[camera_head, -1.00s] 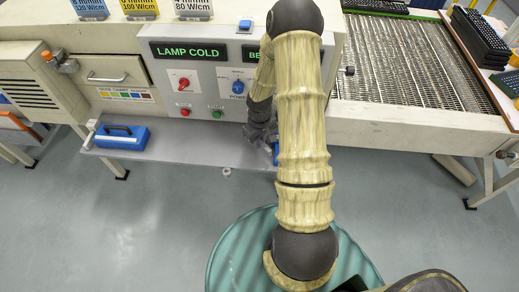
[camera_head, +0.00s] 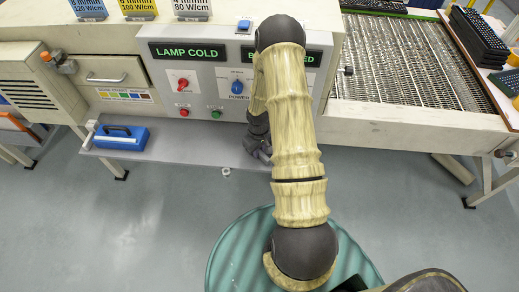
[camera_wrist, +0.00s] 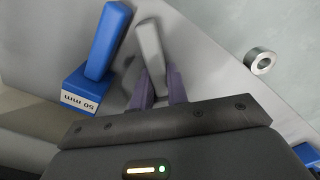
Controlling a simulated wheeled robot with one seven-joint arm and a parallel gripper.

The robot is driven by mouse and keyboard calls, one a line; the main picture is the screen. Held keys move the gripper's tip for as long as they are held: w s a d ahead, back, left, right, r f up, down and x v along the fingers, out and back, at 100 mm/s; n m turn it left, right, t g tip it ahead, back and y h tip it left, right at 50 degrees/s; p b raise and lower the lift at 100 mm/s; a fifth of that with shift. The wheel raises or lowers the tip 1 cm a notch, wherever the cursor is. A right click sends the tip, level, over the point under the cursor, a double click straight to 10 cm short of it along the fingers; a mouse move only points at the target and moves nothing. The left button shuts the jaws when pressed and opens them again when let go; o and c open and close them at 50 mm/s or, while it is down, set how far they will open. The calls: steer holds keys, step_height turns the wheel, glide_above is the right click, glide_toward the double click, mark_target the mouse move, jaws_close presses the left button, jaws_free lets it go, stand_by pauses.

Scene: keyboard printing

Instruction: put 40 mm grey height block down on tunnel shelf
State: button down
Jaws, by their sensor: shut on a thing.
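The grey height block (camera_wrist: 150,42) shows in the wrist view as a pale grey upright handle; its lower part is hidden by the fingers. My gripper (camera_wrist: 162,88) is shut on it with two purple fingers. The grey tunnel shelf (camera_wrist: 195,35) lies under it in the wrist view; I cannot tell whether the block touches it. A blue block (camera_wrist: 100,45) marked 50 mm stands just left of the grey one. In the head view my gripper (camera_head: 260,150) is over the shelf (camera_head: 185,140), and the arm hides the blocks.
A metal ring (camera_wrist: 259,61) sits by the shelf edge in the wrist view. The control panel (camera_head: 200,80) rises behind the shelf. The middle of the shelf is clear.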

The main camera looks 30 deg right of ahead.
steer(key=shift+f, duration=0.15)
steer(key=c, duration=1.4)
jaws_free()
steer(key=shift+s, duration=0.1)
step_height(320, 180, up, 12)
steer(key=shift+r, duration=0.2)
